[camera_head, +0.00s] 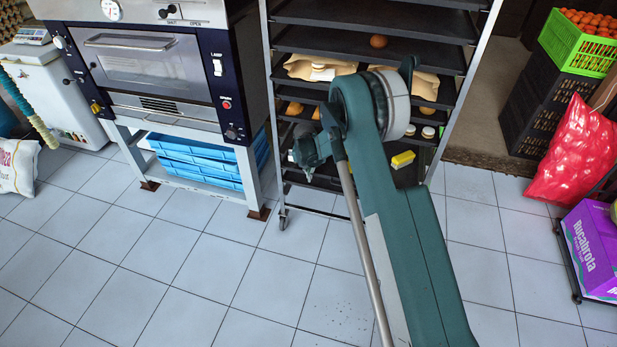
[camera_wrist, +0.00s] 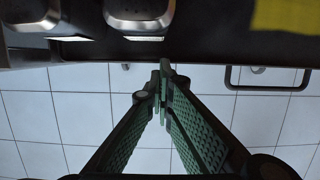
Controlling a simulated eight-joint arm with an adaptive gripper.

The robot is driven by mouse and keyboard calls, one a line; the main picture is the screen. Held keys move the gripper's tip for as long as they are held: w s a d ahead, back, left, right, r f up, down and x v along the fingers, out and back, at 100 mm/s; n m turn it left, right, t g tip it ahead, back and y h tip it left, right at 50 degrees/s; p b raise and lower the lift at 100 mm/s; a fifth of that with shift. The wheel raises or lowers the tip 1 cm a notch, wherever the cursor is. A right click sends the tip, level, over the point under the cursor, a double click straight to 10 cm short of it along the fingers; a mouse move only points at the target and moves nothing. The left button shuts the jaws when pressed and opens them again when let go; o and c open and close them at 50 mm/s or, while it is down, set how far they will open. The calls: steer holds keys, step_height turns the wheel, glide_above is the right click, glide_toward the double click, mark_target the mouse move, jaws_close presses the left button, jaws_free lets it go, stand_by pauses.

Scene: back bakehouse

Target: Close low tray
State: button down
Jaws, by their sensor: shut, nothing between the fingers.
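The low tray (camera_head: 410,176) is a dark shelf low in the metal rack, partly hidden behind my arm. A yellow block (camera_head: 402,160) sits on it. In the wrist view the dark tray (camera_wrist: 205,46) crosses the top, with its front edge just past my fingertips. A thin dark loop, perhaps its handle (camera_wrist: 228,78), hangs out to the right of the fingers. My gripper (camera_wrist: 160,78) is shut and empty, with its tips close to the tray edge; I cannot tell whether they touch. In the head view the fingers are not clear.
Two metal-topped items (camera_wrist: 140,14) stand at the tray's left in the wrist view. An oven (camera_head: 145,65) on a white stand with blue crates (camera_head: 200,160) is left of the rack. Black crates (camera_head: 515,110) and a red sack (camera_head: 575,155) are right. Tiled floor in front is clear.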

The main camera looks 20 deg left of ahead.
steer(key=shift+s+f, duration=0.1)
steer(key=shift+s, duration=0.1)
steer(key=s+r+p, duration=0.2)
steer(key=s+r, duration=0.4)
steer(key=r, duration=0.4)
steer(key=shift+p, duration=0.4)
stand_by(0.3)
steer(key=s+d, duration=0.1)
steer(key=d, duration=0.1)
steer(key=s+d+p, duration=0.1)
steer(key=s+d, duration=0.1)
steer(key=shift+s+d+f, duration=0.1)
steer(key=shift+f, duration=0.05)
